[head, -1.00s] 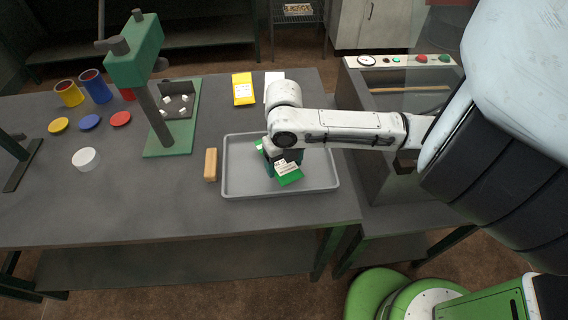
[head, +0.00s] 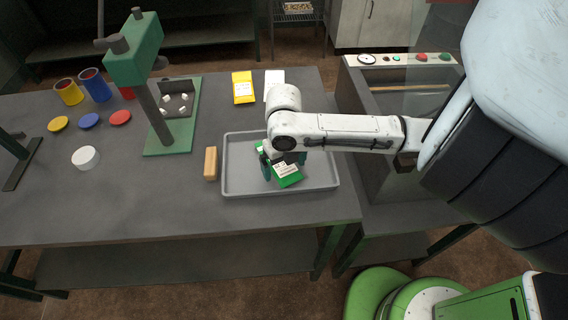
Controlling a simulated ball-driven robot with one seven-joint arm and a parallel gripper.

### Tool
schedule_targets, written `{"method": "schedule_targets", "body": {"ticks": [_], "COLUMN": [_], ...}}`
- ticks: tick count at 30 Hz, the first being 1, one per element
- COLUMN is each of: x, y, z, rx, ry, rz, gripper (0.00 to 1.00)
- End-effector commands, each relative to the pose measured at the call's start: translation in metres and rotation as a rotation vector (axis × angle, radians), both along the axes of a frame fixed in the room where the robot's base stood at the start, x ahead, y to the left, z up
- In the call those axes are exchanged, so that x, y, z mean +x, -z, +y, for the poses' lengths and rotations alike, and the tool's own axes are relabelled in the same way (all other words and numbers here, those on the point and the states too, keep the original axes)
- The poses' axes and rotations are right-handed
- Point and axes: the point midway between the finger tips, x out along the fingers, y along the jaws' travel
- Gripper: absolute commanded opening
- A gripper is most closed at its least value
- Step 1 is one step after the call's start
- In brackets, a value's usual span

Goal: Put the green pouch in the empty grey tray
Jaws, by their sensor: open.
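The green pouch (head: 288,178) with a white label lies in the grey tray (head: 239,189), near its middle. The far end of the pouch is partly hidden under my gripper. My gripper (head: 281,172) is open, pointing down over the tray, with its fingers at or just above the pouch. I cannot tell whether a finger touches the pouch. Nothing else shows in the tray.
A wooden block (head: 210,163) lies just left of the tray. A yellow pouch (head: 243,88) and a white pouch (head: 274,80) lie behind it. A green press (head: 135,60) stands to the left, with coloured cups and lids beyond. The front left of the table is clear.

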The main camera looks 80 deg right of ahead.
Motion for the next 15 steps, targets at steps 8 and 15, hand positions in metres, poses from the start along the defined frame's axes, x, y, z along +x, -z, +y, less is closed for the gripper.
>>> {"method": "schedule_targets", "body": {"ticks": [8,15], "x": [0.000,0.000], "y": [-0.035,-0.085], "z": [-0.001,-0.001], "rx": [-0.004,-0.004], "ry": [-0.004,-0.003], "rz": [-0.002,-0.002], "gripper": [1.00,1.00]}}
